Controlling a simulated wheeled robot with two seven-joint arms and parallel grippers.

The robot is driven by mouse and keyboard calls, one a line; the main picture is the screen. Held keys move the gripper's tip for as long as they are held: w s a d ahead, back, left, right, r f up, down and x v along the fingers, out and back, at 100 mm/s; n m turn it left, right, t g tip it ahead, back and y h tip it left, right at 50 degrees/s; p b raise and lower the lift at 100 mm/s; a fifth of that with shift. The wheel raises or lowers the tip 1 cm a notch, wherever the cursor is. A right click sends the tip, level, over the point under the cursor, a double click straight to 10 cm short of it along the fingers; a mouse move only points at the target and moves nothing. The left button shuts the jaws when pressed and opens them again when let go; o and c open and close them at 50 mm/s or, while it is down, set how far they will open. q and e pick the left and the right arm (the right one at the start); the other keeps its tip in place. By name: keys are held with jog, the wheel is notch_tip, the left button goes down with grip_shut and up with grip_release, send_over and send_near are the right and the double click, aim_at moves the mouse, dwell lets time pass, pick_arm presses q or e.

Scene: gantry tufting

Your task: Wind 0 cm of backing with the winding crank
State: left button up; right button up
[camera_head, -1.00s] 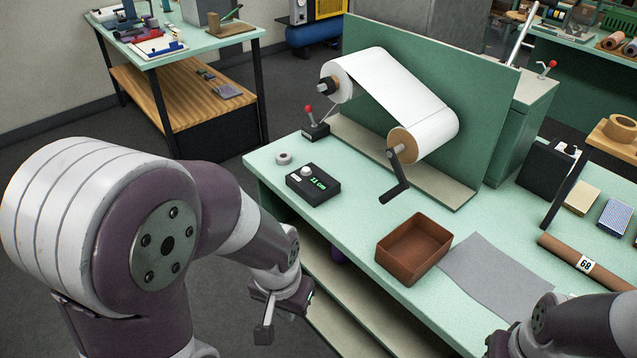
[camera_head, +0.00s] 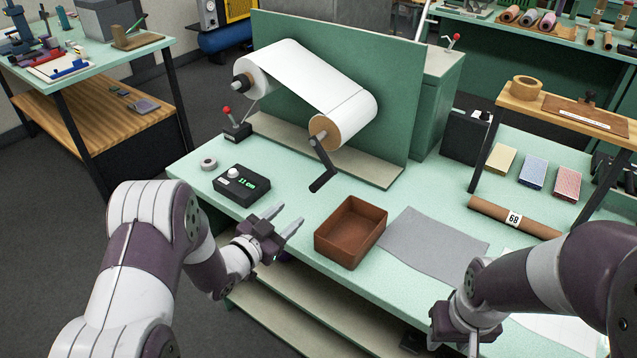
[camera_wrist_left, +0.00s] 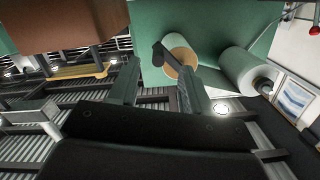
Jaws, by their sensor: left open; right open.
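The winding crank (camera_head: 322,165) is a black handle on the end of the front roll (camera_head: 352,118), hanging down to the right. White backing (camera_head: 310,78) runs from the rear roll (camera_head: 262,75) to the front roll, before a green panel. A black counter box (camera_head: 241,186) with a white knob shows green digits, apparently 11 cm. My left gripper (camera_head: 283,221) is open and empty at the table's front edge, below and left of the crank, apart from it. The left wrist view shows its spread fingers (camera_wrist_left: 160,85) with the rolls beyond. My right gripper (camera_head: 455,345) is open at the lower right; its fingertips are partly cut off.
A brown open tray (camera_head: 350,232) stands right of my left gripper, beside a grey sheet (camera_head: 432,245). A red-knobbed lever (camera_head: 236,126) and small white ring (camera_head: 208,163) are at the table's left. A brown tube (camera_head: 514,217) lies at right.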

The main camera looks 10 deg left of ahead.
aim_at(331, 172)
pick_arm(q)
jog(key=shift+t+h, duration=0.4)
jog(key=x, duration=0.4)
jog(key=r+p+x, duration=0.1)
jog(key=x, duration=0.3)
jog(key=p+x, duration=0.1)
jog(key=x, duration=0.4)
jog(key=shift+s+d+r, duration=0.15)
jog(key=shift+r, duration=0.25)
grip_shut()
